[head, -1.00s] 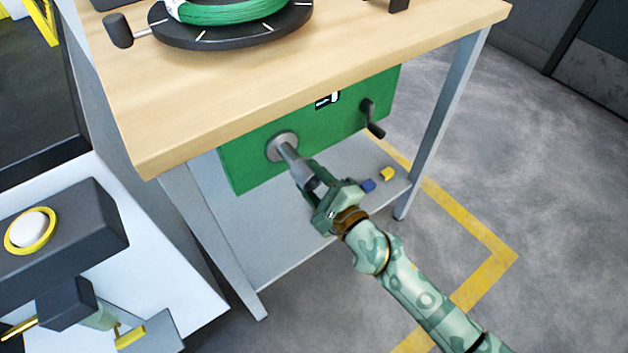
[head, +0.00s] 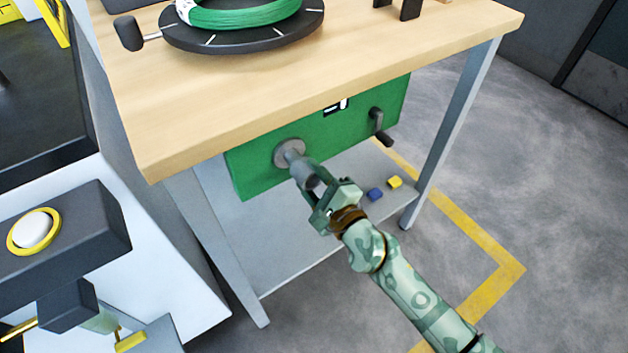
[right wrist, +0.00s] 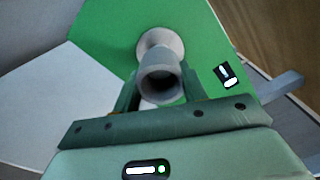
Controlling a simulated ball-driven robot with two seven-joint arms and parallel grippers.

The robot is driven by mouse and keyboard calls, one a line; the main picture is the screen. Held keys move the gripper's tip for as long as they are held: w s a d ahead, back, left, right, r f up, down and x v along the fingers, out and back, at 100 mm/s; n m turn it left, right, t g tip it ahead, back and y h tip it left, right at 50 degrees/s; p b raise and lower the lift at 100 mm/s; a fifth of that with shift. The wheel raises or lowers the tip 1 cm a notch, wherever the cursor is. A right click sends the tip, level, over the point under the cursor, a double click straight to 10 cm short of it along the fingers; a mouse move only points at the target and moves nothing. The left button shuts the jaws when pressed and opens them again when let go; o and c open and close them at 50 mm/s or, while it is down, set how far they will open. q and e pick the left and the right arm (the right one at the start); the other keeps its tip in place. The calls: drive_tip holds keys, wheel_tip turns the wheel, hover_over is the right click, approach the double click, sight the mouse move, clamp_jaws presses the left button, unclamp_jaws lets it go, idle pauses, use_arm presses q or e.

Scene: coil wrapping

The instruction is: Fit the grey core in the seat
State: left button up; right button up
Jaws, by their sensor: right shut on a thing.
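The grey core (head: 304,174) is a short grey cylinder held in my right gripper (head: 318,188), whose jaws are shut on it. The seat (head: 288,151) is a round grey disc on the front of the green box under the table. The core points at the seat, its far end at or very close to the disc; I cannot tell how far it is on. In the right wrist view, the hollow near end of the core (right wrist: 160,84) lies between the fingers, with the seat (right wrist: 160,42) behind it. My left gripper is not in view.
The green box (head: 345,130) has a black crank handle (head: 379,126) at its right. Above is the wooden tabletop (head: 300,80) with a black turntable (head: 240,38) carrying a green coil. Blue (head: 375,194) and yellow (head: 395,182) blocks lie on the lower shelf.

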sight(302, 168)
drive_tip(key=shift+w+a, duration=0.4)
drive_tip(key=shift+w, duration=0.15)
drive_tip(key=shift+b+x, duration=0.4)
drive_tip(key=shift+x, duration=0.4)
drive_tip(key=shift+w+a, duration=0.35)
drive_tip(key=shift+w, duration=0.05)
drive_tip(key=o, duration=1)
drive_tip(key=shift+o, duration=0.2)
